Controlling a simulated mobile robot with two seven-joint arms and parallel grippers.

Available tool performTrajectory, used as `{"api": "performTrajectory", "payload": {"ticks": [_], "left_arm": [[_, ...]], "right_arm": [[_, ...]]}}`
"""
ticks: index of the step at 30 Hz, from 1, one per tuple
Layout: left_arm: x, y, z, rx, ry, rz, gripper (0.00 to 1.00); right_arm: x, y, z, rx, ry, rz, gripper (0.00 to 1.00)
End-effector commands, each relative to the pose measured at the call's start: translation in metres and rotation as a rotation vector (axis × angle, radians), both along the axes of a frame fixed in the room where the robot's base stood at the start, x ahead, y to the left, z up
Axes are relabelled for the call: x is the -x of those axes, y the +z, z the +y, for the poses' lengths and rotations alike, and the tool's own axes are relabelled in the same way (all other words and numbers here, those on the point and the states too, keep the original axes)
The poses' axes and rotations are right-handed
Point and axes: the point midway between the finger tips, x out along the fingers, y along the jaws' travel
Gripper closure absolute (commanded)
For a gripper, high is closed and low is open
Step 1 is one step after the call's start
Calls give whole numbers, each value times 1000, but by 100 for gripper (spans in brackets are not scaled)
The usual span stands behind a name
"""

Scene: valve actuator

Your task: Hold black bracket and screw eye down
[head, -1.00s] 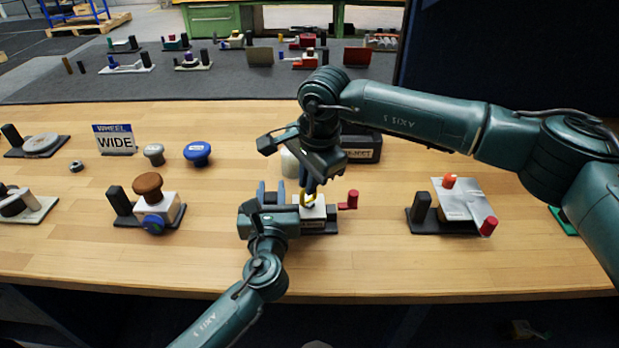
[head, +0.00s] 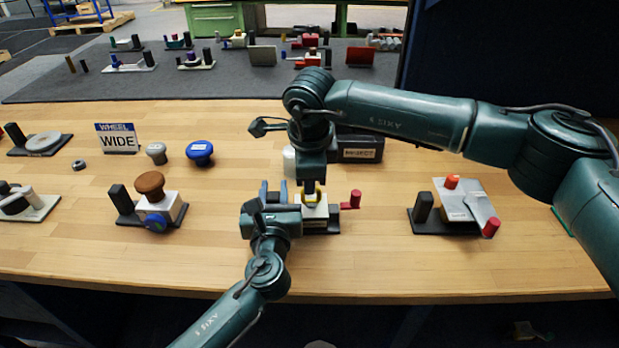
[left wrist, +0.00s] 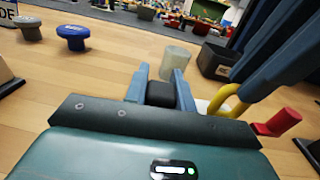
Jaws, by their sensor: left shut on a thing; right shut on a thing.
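The black bracket (left wrist: 160,94) is an upright block between the two blue fingers of my left gripper in the left wrist view. My left gripper (head: 271,194) is shut on it at the left end of the valve unit; in the head view the gripper hides most of it. The yellow screw eye (left wrist: 236,99) is a ring above the white valve block (head: 313,212). My right gripper (head: 309,186) points down from above and is shut on the ring. It partly hides the ring in the head view. A red handle (head: 353,199) sticks out at the unit's right.
A white cylinder (left wrist: 176,64) and a dark labelled bin (head: 361,149) stand behind the unit. A brown-knobbed unit (head: 150,183) is at left, another with a clear plate (head: 466,205) at right. Blue (head: 200,152) and grey knobs (head: 157,152) stand near a WHEEL WIDE sign (head: 117,138).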

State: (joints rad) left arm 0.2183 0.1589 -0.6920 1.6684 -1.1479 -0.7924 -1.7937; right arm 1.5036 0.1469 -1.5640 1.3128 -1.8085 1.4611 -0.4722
Motion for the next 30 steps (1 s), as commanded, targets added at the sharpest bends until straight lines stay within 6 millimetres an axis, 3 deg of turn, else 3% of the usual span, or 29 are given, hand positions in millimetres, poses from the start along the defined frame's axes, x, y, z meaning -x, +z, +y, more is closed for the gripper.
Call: {"api": "performTrajectory", "payload": {"ticks": [1, 12, 13, 21, 30], "left_arm": [[0, -7, 6, -8, 15, 14, 100], [-1, -6, 7, -10, 16, 14, 100], [-1, -6, 7, -10, 16, 14, 100], [0, -6, 4, -9, 11, 13, 100], [1, -6, 2, -7, 5, 13, 100]], "right_arm": [[-2, 4, -2, 3, -10, -4, 100], [-2, 4, -2, 2, -13, -5, 100], [-2, 4, -2, 2, -13, -5, 90], [-1, 2, -1, 1, -9, -2, 68], [0, 5, 0, -1, -7, -2, 68]]}}
